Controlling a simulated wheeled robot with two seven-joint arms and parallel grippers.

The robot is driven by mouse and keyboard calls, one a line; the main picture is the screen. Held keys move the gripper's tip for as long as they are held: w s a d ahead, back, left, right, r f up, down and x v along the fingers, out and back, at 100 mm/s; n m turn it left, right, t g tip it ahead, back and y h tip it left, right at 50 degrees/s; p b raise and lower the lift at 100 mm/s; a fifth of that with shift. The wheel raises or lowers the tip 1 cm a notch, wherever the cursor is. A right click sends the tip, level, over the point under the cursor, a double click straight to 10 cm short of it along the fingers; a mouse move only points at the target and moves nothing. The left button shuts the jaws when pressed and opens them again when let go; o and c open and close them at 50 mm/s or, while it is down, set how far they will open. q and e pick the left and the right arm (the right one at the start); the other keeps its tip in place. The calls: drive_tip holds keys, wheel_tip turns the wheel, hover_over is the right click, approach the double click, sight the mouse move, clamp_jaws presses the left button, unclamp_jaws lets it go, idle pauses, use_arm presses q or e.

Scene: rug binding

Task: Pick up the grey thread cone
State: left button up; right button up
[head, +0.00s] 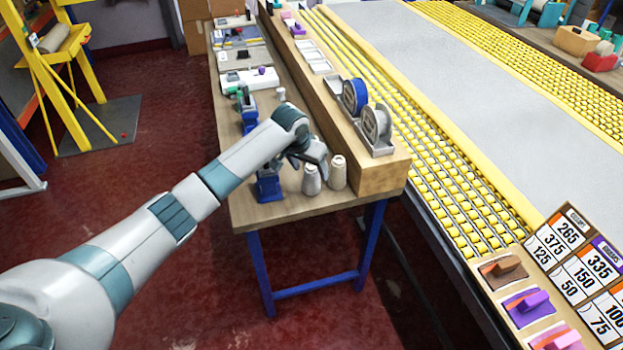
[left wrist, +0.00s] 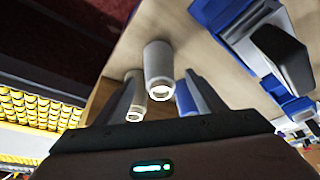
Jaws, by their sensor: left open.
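The grey thread cone (head: 311,181) stands upright near the front end of the wooden table. A cream cone (head: 338,173) stands close to its right. My left gripper (head: 308,160) is just above and behind the grey cone in the head view, its jaws partly hidden by my wrist. In the left wrist view my left gripper (left wrist: 160,82) is open, and the grey cone (left wrist: 158,62) shows in the space between the fingers. The cream cone (left wrist: 136,98) shows beside the left finger, partly covered by it. I cannot tell any contact. My right gripper is not in view.
A blue tool (head: 268,187) stands left of the grey cone; blue parts also show in the left wrist view (left wrist: 232,22). A wooden beam (head: 372,172) with blue and grey reels borders the table's right side. The table top (head: 290,212) in front is clear.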

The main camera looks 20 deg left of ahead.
use_arm(q)
drive_tip(key=shift+s+p+x, duration=0.2)
drive_tip(key=shift+p+x, duration=0.5)
drive_tip(key=shift+x, duration=1.5)
drive_tip(key=c, duration=1.3)
